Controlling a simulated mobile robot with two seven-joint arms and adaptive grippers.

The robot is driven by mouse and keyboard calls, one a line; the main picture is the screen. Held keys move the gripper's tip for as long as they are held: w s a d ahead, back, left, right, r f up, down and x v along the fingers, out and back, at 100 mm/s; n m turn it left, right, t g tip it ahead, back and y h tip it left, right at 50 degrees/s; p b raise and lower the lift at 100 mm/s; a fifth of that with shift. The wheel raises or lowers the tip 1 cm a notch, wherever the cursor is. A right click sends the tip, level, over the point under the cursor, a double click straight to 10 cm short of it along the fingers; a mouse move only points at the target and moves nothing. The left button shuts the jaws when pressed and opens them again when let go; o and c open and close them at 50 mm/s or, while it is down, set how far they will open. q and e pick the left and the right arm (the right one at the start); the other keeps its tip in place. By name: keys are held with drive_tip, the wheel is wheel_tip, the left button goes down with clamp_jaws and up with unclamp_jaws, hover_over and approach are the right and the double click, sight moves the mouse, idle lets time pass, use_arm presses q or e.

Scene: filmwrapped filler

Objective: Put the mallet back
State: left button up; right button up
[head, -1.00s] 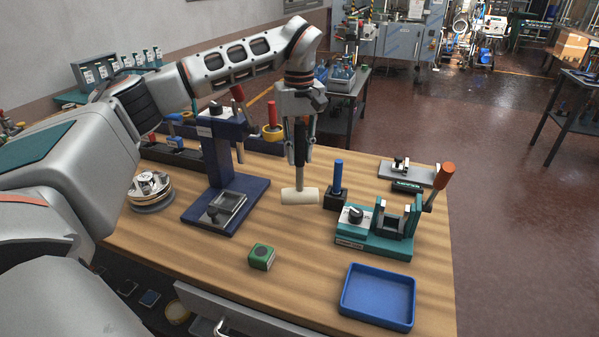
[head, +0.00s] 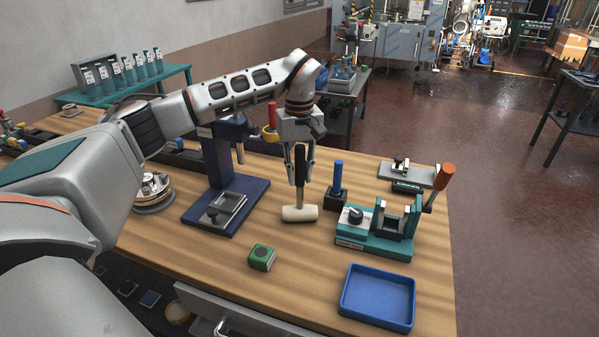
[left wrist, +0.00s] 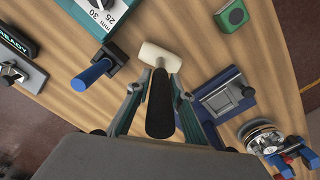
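The mallet has a cream head (head: 299,214) and a black handle (head: 300,165). It is upright, head down, at the middle of the wooden bench. My left gripper (head: 301,178) is around the handle from above, with a finger on each side. It appears shut on it. In the left wrist view the black handle (left wrist: 160,105) runs between the fingers and the cream head (left wrist: 160,56) shows beyond them. The handle partly hides the contact. I cannot tell whether the head touches the bench. My right gripper is not in view.
A blue-handled tool in a black block (head: 336,199) stands close right of the mallet. A navy press (head: 222,190) stands left, a teal fixture (head: 375,238) right. A green block (head: 262,257) and a blue tray (head: 378,297) are nearer. Bench between them is clear.

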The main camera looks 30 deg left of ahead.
use_arm(q)
drive_tip(key=o, duration=0.4)
drive_tip(key=shift+c, duration=0.2)
drive_tip(key=shift+r, duration=0.1)
wheel_tip(320, 180, up, 12)
drive_tip(key=shift+r, duration=0.1)
idle(0.7)
